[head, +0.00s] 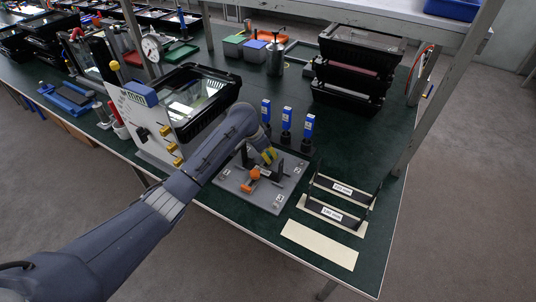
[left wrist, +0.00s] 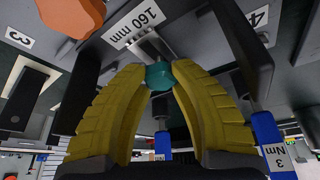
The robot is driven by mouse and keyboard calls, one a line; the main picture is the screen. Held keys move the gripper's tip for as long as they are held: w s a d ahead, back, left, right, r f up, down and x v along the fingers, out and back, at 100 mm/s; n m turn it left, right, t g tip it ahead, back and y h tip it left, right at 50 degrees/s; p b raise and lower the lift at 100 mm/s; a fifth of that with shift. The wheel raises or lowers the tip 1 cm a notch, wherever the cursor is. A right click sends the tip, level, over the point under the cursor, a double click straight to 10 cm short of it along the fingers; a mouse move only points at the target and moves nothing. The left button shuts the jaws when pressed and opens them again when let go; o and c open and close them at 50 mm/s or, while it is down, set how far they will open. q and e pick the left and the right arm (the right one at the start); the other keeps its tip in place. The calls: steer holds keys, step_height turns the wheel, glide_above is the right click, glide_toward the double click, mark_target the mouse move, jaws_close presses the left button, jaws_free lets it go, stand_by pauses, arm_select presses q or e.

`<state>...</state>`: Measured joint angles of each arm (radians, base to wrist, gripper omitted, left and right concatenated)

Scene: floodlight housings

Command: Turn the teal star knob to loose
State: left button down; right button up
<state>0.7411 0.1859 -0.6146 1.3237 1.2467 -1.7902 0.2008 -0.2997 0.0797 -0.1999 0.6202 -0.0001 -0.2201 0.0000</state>
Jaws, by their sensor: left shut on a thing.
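The teal star knob (left wrist: 159,76) shows in the left wrist view at the end of a metal shaft, below a "160 mm" label. My left gripper (left wrist: 160,70) has its two yellow fingers shut on the knob, one from each side. In the head view my left gripper (head: 269,156) is over the grey fixture plate (head: 236,183), and the teal knob is hidden there. An orange knob (head: 254,174) is on the same plate, close to the gripper; it also shows in the left wrist view (left wrist: 72,14). My right gripper is not in view.
Blue-handled tools (head: 287,119) stand upright behind the plate. A white panel with a black-framed housing (head: 208,100) is to the left. Labelled brackets (head: 333,212) are to the right. Stacked black housings (head: 355,70) stand at the back.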

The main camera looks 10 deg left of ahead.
arm_select(q)
steer(key=n, duration=0.2)
steer(key=n+t+y, duration=0.1)
steer(key=n, duration=0.1)
steer(key=n+y, duration=0.1)
steer(key=n, duration=0.1)
steer(key=shift+s+a+f, duration=0.15)
steer(key=shift+s+f, duration=0.1)
steer(key=shift+f, duration=0.05)
steer(key=n, duration=0.2)
steer(key=n+y, duration=0.2)
steer(key=n, duration=0.1)
steer(key=shift+s+d+n+t, duration=0.1)
steer(key=shift+d+n+t, duration=0.15)
steer(key=shift+n+t, duration=0.05)
steer(key=c, duration=1.4)
jaws_free()
steer(key=shift+c, duration=0.2)
steer(key=o, duration=0.4)
steer(key=shift+r, duration=0.15)
steer(key=shift+o, duration=0.2)
steer(key=shift+d+r, duration=0.1)
